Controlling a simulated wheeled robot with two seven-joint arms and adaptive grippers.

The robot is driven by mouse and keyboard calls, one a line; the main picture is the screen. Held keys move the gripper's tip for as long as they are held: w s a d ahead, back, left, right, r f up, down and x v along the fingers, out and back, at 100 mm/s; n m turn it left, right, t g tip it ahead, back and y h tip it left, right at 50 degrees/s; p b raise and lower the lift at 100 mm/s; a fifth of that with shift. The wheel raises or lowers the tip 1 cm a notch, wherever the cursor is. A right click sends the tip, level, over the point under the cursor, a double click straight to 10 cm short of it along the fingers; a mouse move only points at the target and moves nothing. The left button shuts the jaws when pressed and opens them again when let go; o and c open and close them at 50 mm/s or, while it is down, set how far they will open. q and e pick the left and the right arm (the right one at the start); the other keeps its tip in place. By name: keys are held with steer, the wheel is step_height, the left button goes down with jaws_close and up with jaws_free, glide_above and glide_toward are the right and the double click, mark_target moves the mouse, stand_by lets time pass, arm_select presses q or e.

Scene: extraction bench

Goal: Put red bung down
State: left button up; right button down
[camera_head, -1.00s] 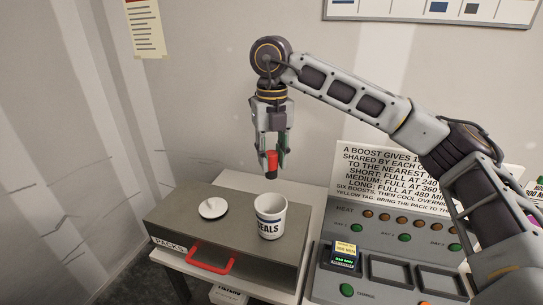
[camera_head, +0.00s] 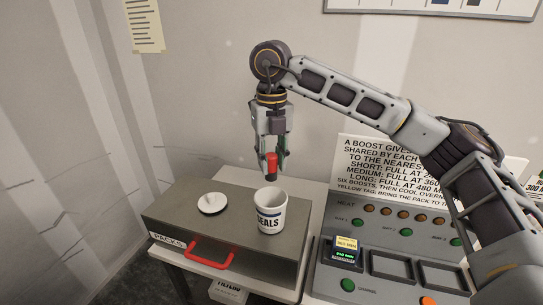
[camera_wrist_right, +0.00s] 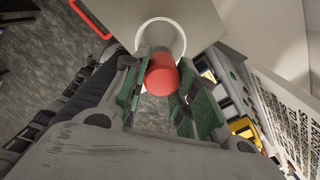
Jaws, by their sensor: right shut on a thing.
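The red bung (camera_head: 271,164) is held upright in my right gripper (camera_head: 270,158), with a dark lower end showing below the red part. My right gripper is shut on it and hangs from above over the white SEALS tub (camera_head: 271,213). The bung is above the tub's rim and apart from it in the head view. In the right wrist view the bung (camera_wrist_right: 162,74) sits between the green finger pads, with the open round mouth of the tub (camera_wrist_right: 160,27) beyond it. My left gripper is not in view.
The tub stands on a grey PACKS drawer box (camera_head: 170,213) with a red handle (camera_head: 210,252). A white lid (camera_head: 212,203) lies left of the tub. A heat control panel (camera_head: 390,250) with lamps and bays stands at right, a text sign (camera_head: 385,175) behind it.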

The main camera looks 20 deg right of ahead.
mark_target(272, 180)
step_height(272, 180, down, 2)
steer(key=shift+f+b, duration=0.1)
steer(key=shift+b, duration=0.4)
steer(key=shift+f+b, duration=0.35)
steer(key=shift+f, duration=0.25)
steer(key=shift+f+b, duration=0.65)
steer(key=shift+f, duration=0.55)
steer(key=shift+f+b, duration=0.55)
steer(key=shift+f, duration=0.4)
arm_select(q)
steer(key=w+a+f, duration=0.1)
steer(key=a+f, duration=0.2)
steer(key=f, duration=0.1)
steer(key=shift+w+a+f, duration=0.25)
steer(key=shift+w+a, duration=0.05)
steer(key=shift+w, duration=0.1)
arm_select(e)
steer(key=shift+f, duration=0.2)
